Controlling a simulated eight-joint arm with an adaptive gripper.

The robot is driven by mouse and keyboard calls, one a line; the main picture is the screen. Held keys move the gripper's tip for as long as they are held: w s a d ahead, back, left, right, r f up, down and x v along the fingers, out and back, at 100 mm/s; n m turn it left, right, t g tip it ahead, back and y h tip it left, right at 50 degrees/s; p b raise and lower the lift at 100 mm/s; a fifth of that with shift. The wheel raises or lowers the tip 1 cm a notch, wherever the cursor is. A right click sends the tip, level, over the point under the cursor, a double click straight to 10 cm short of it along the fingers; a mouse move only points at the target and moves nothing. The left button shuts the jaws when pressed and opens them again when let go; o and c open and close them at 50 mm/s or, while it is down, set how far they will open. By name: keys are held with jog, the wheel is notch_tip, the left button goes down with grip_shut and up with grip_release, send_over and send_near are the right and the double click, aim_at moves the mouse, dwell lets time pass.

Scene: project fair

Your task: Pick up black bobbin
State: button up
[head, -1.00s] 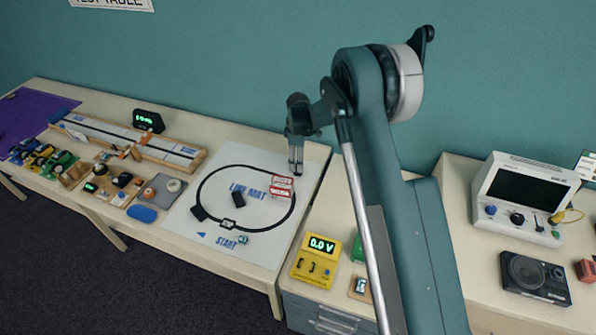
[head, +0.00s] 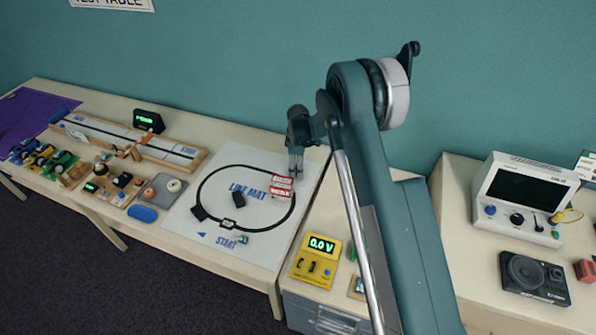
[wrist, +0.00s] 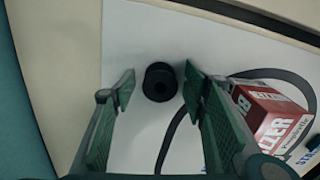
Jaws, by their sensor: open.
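The black bobbin (wrist: 160,82) stands on the white line mat (wrist: 140,30) in the wrist view, with a dark hole in its middle. My gripper (wrist: 158,80) is open, its two green finger pads on the left and right of the bobbin with gaps on both sides. The right pad is nearer to it. In the head view my gripper (head: 296,172) is over the mat's back right part, just behind the red and white box. I cannot make out the bobbin there, as the gripper and box are in the way.
The red and white box (wrist: 272,115) stands close to my right finger; it also shows in the head view (head: 282,187). A yellow meter (head: 315,260) stands to the right.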

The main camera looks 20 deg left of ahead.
jog(key=shift+c, duration=0.3)
jog(key=c, duration=0.8)
jog(key=shift+r, duration=5.05)
